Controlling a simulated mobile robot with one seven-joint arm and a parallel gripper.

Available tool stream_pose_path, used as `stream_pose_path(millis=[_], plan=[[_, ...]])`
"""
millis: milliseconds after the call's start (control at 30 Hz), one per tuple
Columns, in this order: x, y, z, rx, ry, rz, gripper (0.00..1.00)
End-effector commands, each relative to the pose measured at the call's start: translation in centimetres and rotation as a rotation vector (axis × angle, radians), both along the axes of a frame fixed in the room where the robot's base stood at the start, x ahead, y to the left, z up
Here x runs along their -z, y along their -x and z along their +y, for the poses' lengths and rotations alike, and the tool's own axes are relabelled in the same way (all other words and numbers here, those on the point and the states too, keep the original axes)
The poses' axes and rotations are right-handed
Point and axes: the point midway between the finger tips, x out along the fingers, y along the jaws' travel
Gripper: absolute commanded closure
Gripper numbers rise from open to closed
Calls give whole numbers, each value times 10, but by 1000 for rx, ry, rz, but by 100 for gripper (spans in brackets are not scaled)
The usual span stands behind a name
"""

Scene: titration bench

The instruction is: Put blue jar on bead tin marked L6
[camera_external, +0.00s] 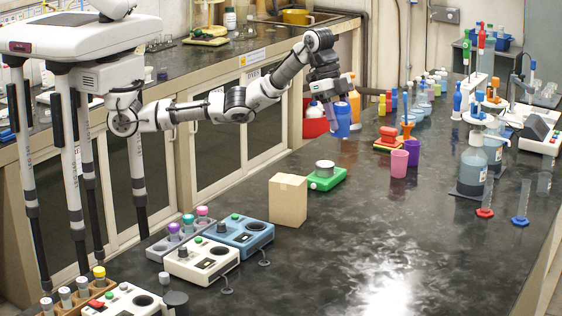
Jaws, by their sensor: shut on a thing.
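My gripper (337,104) points down above the far left part of the dark bench. It is shut on the blue jar (342,122), which hangs upright below it. Whether the jar touches the bench is hard to tell. No mark L6 can be read in this view, so I cannot tell which thing is the bead tin.
A cardboard box (288,200) stands left of the green scale. A pink cup (399,163) and a purple cup (412,152) stand to the right, by a red-and-orange device (388,138). Bottles line the back. The bench's front middle is clear.

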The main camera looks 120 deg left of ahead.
Motion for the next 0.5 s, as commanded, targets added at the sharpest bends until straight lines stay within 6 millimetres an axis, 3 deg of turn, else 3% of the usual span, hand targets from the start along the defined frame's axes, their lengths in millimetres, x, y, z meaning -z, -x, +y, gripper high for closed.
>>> stream_pose_path(millis=[33, 200, 400, 500], plan=[[-3, 11, 30, -29, -2, -3, 79], [-9, 53, 104, -98, -2, -2, 79], [-12, 108, 175, -171, -2, -1, 79], [-12, 131, 198, -196, -1, -1, 79]])
